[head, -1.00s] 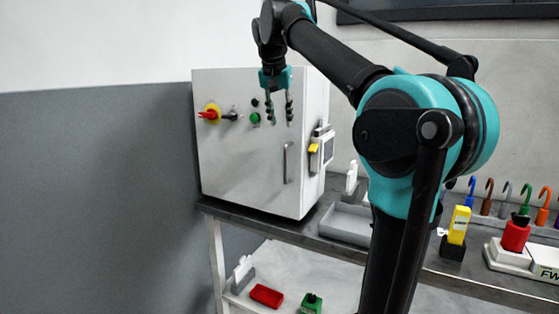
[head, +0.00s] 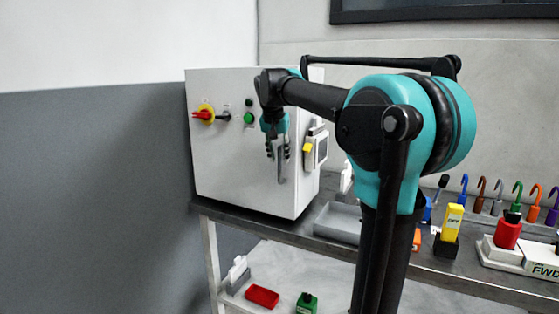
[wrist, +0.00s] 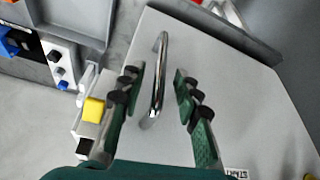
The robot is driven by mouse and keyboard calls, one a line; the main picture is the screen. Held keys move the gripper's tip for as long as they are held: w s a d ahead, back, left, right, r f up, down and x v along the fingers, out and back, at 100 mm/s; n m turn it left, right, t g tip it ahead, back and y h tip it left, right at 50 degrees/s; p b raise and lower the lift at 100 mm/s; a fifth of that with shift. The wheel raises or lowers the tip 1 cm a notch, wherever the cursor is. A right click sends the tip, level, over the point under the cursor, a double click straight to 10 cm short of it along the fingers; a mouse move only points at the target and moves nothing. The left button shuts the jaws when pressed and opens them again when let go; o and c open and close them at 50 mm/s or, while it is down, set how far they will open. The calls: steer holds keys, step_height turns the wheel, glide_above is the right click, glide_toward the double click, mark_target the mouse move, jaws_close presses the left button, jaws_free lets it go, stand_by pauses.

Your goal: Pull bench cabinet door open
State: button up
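The bench cabinet (head: 225,165) is a light grey box on the workbench, and its front door is shut. A vertical bar handle (head: 282,166) sits at the right side of the door. In the wrist view the shiny handle (wrist: 159,80) lies between the two fingers, with a gap on both sides. My gripper (head: 277,152) is in front of the handle and covers part of it. In the wrist view my gripper (wrist: 160,88) is open, and neither finger appears to touch the handle.
A yellow-marked device (head: 308,148) projects from the cabinet's right side. A grey tray (head: 338,222) and several coloured hooks stand to the right on the bench.

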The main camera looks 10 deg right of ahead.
steer(key=shift+x, duration=1.05)
jaws_close()
